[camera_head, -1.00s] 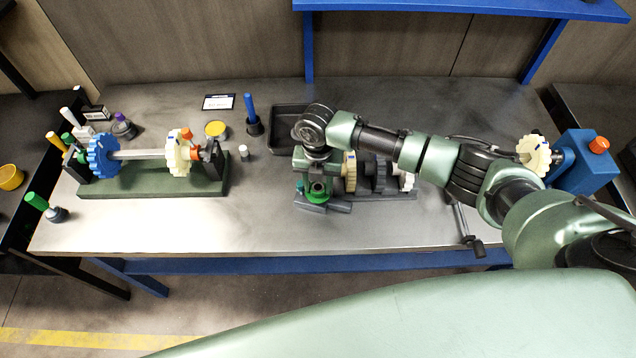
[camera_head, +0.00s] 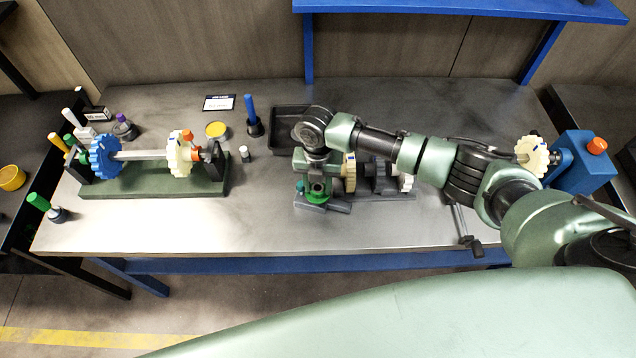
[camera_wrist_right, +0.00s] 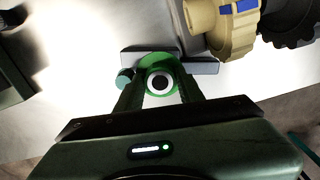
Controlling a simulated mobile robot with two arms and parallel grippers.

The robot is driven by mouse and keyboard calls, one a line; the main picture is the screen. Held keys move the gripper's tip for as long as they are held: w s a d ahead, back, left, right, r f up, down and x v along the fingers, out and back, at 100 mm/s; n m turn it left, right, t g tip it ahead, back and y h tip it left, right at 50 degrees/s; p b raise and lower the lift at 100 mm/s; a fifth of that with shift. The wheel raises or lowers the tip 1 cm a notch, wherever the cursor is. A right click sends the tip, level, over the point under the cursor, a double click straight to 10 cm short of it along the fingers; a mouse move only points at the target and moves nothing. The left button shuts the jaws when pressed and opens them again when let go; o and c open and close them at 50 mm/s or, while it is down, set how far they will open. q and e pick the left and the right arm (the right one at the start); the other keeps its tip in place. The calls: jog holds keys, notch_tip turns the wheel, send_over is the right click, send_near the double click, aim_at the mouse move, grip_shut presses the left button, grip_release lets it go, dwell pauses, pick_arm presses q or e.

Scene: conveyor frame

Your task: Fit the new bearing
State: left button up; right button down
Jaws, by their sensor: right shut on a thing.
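My right gripper (camera_head: 318,196) points down at the front of the middle of the bench, left of a gear stand. It is shut on a green ring-shaped part with a white inner ring and dark centre, probably the bearing (camera_wrist_right: 160,82). Grey pieces (camera_wrist_right: 200,67) show on either side of the ring; I cannot tell if they touch it. A shaft (camera_head: 140,155) carrying a blue gear (camera_head: 104,156) and a cream gear (camera_head: 179,153) lies across the green fixture (camera_head: 150,187) at left. My left gripper is not in view.
Gears on a stand (camera_head: 380,195) are close right of my gripper, partly behind my arm. A black tray (camera_head: 287,128) lies behind. A blue unit (camera_head: 583,165) with a cream gear (camera_head: 532,153) is at right. Bare bench lies between fixture and gripper.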

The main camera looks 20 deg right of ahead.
jog(key=shift+f, duration=0.2)
dwell(0.3)
jog(key=shift+f+b, duration=0.85)
jog(key=shift+f, duration=0.1)
jog(key=shift+r, duration=0.2)
jog(key=shift+r+p, duration=1.05)
jog(key=shift+p, duration=0.1)
jog(key=shift+p, duration=0.45)
jog(key=shift+f, duration=0.15)
jog(key=shift+f+b, duration=0.4)
jog(key=shift+r, duration=0.1)
